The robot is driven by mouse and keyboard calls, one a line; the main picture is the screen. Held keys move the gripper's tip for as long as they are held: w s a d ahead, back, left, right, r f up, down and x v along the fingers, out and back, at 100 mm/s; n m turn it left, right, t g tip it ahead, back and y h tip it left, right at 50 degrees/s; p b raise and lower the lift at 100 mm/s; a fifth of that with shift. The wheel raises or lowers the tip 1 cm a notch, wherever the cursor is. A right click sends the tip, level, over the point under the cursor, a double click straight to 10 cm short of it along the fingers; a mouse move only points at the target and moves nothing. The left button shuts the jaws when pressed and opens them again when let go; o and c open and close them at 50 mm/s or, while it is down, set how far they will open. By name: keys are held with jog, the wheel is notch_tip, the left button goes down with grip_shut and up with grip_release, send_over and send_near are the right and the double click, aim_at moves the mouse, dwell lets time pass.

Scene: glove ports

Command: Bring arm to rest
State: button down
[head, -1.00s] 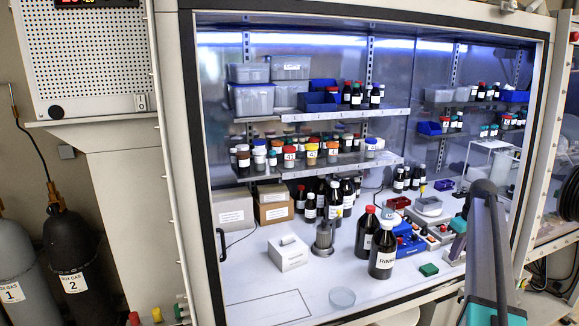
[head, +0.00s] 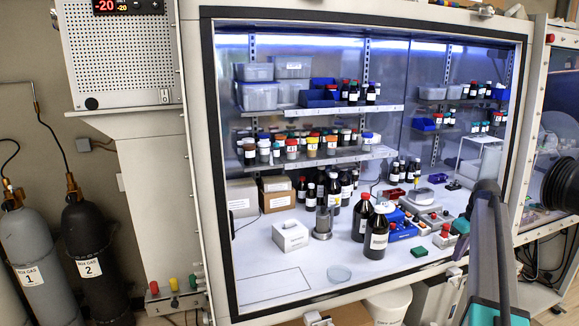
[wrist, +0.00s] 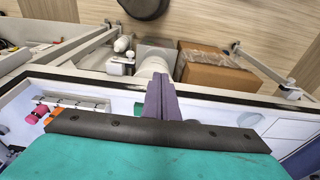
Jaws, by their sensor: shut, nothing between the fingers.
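My arm (head: 489,235) rises at the right of the head view, in front of the glove box window (head: 370,30); its long grey link ends in a teal part at the bottom edge. The teal and black wrist housing hides the lower part of that view.
Behind the window, bottles, a white box (head: 290,236) and a glass dish (head: 339,274) stand on the white floor. A black glove port (head: 562,185) is at right. Gas cylinders (head: 95,255) stand at left. A cardboard box (wrist: 208,76) lies beyond the fingers in the wrist view.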

jog(key=a+f+n+g+y+b, duration=0.1)
jog(key=a+f, duration=0.5)
jog(key=f, duration=0.3)
jog(key=a+f+g+b, duration=0.1)
jog(key=a+f+b, duration=0.1)
jog(key=a+f, duration=0.6)
jog(key=s+a+f+g+b, duration=0.1)
jog(key=s+a+f, duration=0.3)
jog(key=f, duration=0.3)
jog(key=s+a+f+n+g+b, duration=0.1)
jog(key=s+a+f, duration=0.3)
jog(key=f, duration=0.3)
jog(key=s+a+f+g+b, duration=0.1)
jog(key=s+a+f, duration=0.3)
jog(key=f, duration=0.4)
jog(key=s+a+f+g+b, duration=0.1)
jog(key=s+a+f, duration=0.4)
jog(key=s+f, duration=0.4)
jog(key=s+a+f+g+b, duration=0.1)
jog(key=s+a+f, duration=0.55)
jog(key=s, duration=0.35)
jog(key=s+a+f+m, duration=0.1)
jog(key=s+f+m, duration=0.1)
jog(key=s, duration=0.7)
jog(key=s+f+m+h+b, duration=0.1)
jog(key=s+f+m, duration=0.1)
jog(key=s, duration=0.8)
jog(key=shift+s+a+f+m+g+h, duration=0.2)
jog(key=shift+a+f+m+g+h, duration=0.15)
jog(key=shift+m, duration=0.55)
